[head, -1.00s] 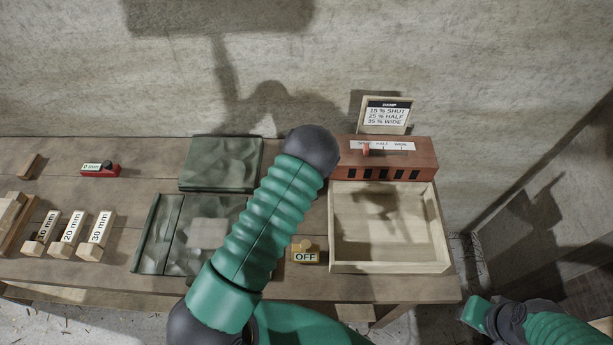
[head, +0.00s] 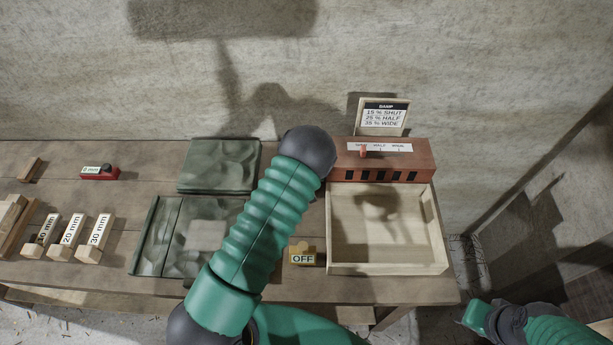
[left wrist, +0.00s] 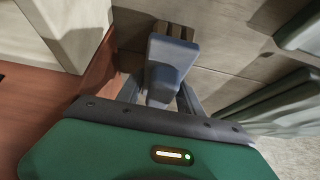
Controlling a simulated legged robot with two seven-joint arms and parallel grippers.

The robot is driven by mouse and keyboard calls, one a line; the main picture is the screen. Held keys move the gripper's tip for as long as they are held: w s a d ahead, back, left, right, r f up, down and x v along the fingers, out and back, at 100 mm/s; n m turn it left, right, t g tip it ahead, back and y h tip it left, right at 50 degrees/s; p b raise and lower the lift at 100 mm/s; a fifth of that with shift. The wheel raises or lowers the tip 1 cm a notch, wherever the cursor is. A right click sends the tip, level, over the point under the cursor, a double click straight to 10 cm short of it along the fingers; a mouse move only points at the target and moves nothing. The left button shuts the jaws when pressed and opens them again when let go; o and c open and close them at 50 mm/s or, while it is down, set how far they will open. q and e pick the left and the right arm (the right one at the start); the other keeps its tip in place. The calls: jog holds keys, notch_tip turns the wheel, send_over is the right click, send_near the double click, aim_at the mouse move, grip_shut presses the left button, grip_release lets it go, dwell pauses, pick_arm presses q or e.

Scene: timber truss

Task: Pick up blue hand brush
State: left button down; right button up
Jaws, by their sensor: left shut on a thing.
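In the left wrist view, my left gripper (left wrist: 160,98) is shut on the blue hand brush (left wrist: 168,62). Its blue-grey body sits between the two fingers. A brown, bristle-like end (left wrist: 174,31) points away from the gripper. The tabletop lies behind the brush; I cannot tell whether they touch. In the head view, my left arm hides the left gripper and the brush. Only part of my right arm shows at the lower right, with no gripper fingers in sight.
The wooden bench (head: 300,287) carries an open wooden tray (head: 388,268), a red-brown slotted box (head: 425,158), a sign (head: 382,116), an OFF block (head: 303,257), green panels (head: 218,166), a red tool (head: 100,173) and labelled blocks (head: 92,253).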

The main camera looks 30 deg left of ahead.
pick_arm(q)
jog(key=shift+w+r, duration=0.1)
jog(key=shift+r, duration=0.25)
jog(key=shift+w+a+r+b, duration=0.15)
jog(key=shift+r+b, duration=0.2)
jog(key=shift+r, duration=0.25)
jog(key=shift+s+a+r+b, duration=0.1)
jog(key=shift+r+b, duration=0.2)
jog(key=shift+r, duration=0.25)
jog(key=s+d+b, duration=0.1)
jog(key=s+d, duration=0.1)
jog(key=s, duration=0.2)
jog(key=s+d+r+b, duration=0.1)
jog(key=s+d, duration=0.2)
jog(key=s, duration=0.1)
jog(key=s+d+b, duration=0.1)
jog(key=s+d, duration=0.2)
jog(key=s, duration=0.2)
jog(key=shift+s+d+r, duration=0.1)
jog(key=shift+d+r, duration=0.15)
jog(key=shift+r, duration=0.1)
jog(key=shift+s, duration=0.25)
jog(key=shift+a, duration=0.15)
jog(key=c, duration=1.4)
grip_release()
jog(key=shift+c, duration=0.2)
jog(key=c, duration=0.5)
jog(key=shift+s+d, duration=0.1)
jog(key=shift+d, duration=0.1)
